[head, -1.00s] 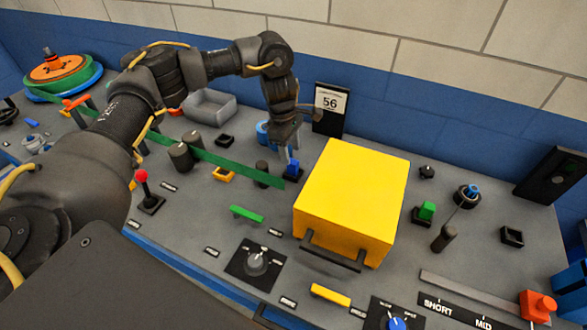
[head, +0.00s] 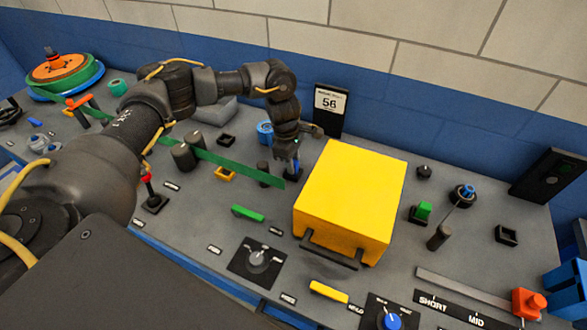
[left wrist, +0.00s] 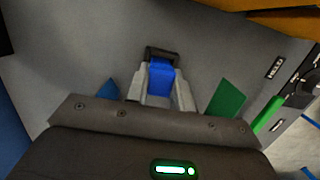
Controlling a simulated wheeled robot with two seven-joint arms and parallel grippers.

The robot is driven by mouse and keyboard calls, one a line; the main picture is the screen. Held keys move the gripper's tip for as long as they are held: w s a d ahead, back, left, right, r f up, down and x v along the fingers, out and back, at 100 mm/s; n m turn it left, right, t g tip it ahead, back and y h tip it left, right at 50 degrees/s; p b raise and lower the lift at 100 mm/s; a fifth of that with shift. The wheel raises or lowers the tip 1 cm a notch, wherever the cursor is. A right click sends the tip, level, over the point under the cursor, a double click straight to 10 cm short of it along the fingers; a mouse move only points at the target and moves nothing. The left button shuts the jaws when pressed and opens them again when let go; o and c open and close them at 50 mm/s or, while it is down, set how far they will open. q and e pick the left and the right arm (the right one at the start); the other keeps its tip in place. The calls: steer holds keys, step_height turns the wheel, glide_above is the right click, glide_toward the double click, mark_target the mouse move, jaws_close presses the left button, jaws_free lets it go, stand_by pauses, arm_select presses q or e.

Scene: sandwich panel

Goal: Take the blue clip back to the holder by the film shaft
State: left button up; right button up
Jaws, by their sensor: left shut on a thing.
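The blue clip (head: 294,168) is upright near the back left corner of the yellow box. My left gripper (head: 290,157) points down at it from above. In the left wrist view the fingers (left wrist: 160,92) are shut on the blue clip (left wrist: 161,77), one on each side. A black holder-like piece (left wrist: 162,52) shows at the clip's far end; I cannot tell whether the clip is seated in it. The green film strip (head: 225,165) ends by a dark shaft (head: 264,172), just left of the clip. My right gripper is out of view.
The large yellow box (head: 350,195) stands close on the right of the gripper. Behind are a blue ring-shaped part (head: 265,131) and a sign reading 56 (head: 330,103).

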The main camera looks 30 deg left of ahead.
arm_select(q)
jaws_close()
steer(key=shift+r, duration=0.15)
step_height(320, 180, up, 9)
steer(key=shift+w+f+b, duration=0.1)
steer(key=shift+f+b, duration=0.1)
steer(key=shift+b, duration=0.8)
steer(key=shift+r, duration=0.6)
steer(key=shift+r+p, duration=0.45)
steer(key=shift+p, duration=0.05)
